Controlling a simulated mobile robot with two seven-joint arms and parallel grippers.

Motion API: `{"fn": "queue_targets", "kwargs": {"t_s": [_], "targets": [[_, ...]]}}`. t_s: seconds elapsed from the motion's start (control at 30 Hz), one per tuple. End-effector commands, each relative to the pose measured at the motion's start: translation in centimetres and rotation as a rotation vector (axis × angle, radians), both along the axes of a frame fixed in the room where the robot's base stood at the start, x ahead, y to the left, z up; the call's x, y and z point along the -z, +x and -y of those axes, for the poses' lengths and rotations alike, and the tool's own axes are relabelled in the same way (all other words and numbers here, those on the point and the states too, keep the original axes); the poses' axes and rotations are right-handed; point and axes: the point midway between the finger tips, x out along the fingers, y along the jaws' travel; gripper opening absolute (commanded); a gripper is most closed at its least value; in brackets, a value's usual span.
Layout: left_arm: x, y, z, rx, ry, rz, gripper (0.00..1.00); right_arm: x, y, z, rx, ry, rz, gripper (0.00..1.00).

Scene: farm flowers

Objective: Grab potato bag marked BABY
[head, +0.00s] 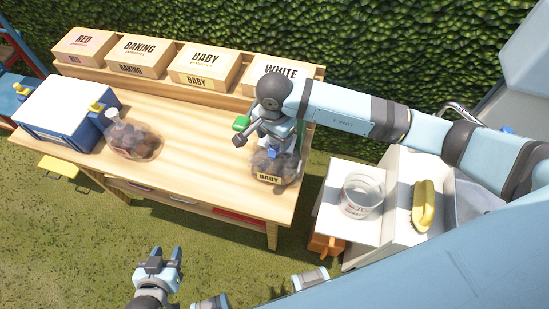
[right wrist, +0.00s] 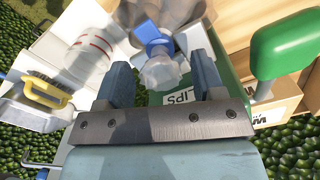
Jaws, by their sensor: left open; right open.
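The potato bag marked BABY (head: 272,167) stands on the right end of the wooden table. It is clear plastic with dark potatoes, a BABY label low on its front and a blue clip at its neck. My right gripper (head: 277,140) is directly above it, reaching down over the neck. In the right wrist view the open jaws (right wrist: 160,85) have the clear bag top (right wrist: 160,73) and its blue clip (right wrist: 150,34) between and just beyond the fingertips. I cannot tell whether they touch. My left gripper (head: 167,256) is open and empty, low in front of the table.
Another potato bag (head: 130,138) stands on the table's left beside a blue cooler (head: 62,112). Boxes marked RED, BAKING, BABY (head: 204,66) and WHITE line the back shelf. A white stand at right holds a measuring jug (head: 361,195) and a yellow brush (head: 424,206). The table's middle is clear.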

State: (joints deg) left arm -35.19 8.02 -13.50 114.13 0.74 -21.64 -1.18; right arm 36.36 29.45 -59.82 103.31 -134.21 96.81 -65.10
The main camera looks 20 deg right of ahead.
Motion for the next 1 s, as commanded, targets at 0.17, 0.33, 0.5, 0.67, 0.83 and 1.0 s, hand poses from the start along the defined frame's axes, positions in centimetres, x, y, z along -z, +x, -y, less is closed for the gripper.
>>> {"fn": "queue_targets", "kwargs": {"t_s": [0.17, 0.33, 0.5, 0.67, 0.83, 1.0], "targets": [[-0.6, 0.0, 0.0, -0.001, -0.001, 0.001, 0.43, 2.0, 0.0, 0.1, 0.001, -0.001, -0.001, 0.62], [-0.5, 0.0, 0.0, -0.001, -0.001, 0.001, 0.43, 2.4, 0.0, 0.0, -0.001, -0.001, 0.001, 0.62], [-0.5, 0.0, 0.0, -0.001, -0.001, 0.001, 0.43, 2.3, 0.0, 0.0, 0.000, -0.001, 0.001, 0.46], [-0.6, 0.0, 0.0, -0.001, -0.001, 0.001, 0.43, 2.3, 0.0, 0.0, 0.000, -0.001, 0.001, 0.10], [-0.6, 0.0, 0.0, -0.001, -0.001, 0.002, 0.43, 2.3, 0.0, 0.0, 0.000, 0.000, 0.000, 0.00], [-0.6, 0.0, 0.0, -0.001, -0.001, 0.002, 0.43, 2.2, 0.1, 0.0, 0.000, 0.001, 0.002, 0.00]]}}
